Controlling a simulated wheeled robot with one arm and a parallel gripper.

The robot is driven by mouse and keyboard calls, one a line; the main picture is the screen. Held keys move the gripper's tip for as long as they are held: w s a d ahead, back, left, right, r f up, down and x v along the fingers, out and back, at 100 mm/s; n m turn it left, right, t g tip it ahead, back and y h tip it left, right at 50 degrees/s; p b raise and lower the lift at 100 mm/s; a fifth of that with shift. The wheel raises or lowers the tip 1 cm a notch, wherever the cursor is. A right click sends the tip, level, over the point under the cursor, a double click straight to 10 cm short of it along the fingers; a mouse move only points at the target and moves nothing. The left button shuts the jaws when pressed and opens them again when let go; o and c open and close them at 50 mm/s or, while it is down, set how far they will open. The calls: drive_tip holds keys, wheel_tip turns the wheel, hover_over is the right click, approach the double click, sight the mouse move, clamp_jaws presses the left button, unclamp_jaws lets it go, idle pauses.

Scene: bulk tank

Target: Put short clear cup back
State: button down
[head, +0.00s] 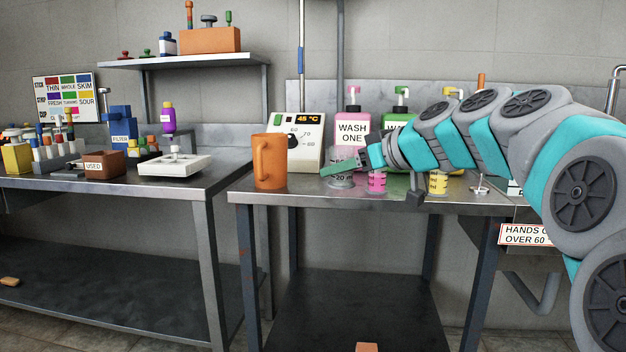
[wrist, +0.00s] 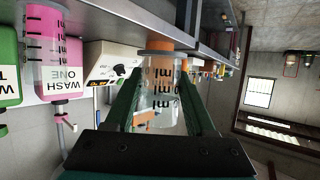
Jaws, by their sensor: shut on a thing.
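The short clear cup (head: 342,181), see-through with dark graduation marks, is at the front middle of the right-hand bench. My gripper (head: 340,167) is shut on it, with green fingers on either side. In the wrist view the cup (wrist: 163,102) sits between the two fingers (wrist: 155,100), its "ml" marks showing, with orange visible through its wall. The cup looks upright in the head view. Its base is at or just above the bench top; I cannot tell whether it touches.
An orange jug (head: 269,162) stands close left of the cup. A pink measure (head: 377,181) and a yellow measure (head: 438,182) stand to its right. Behind are a dial box (head: 297,140) and the pink WASH ONE bottle (head: 353,125). The bench's front edge (head: 350,203) is near.

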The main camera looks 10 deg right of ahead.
drive_tip(key=p, duration=0.2)
hover_over(322, 189)
drive_tip(key=shift+w+f, duration=0.1)
drive_tip(key=shift+f, duration=2.35)
drive_tip(key=shift+f, duration=0.1)
drive_tip(key=shift+c, duration=1.2)
unclamp_jaws()
drive_tip(key=shift+r, duration=0.25)
drive_tip(key=b+v, duration=0.1)
drive_tip(key=v, duration=1.1)
drive_tip(key=shift+f, duration=0.1)
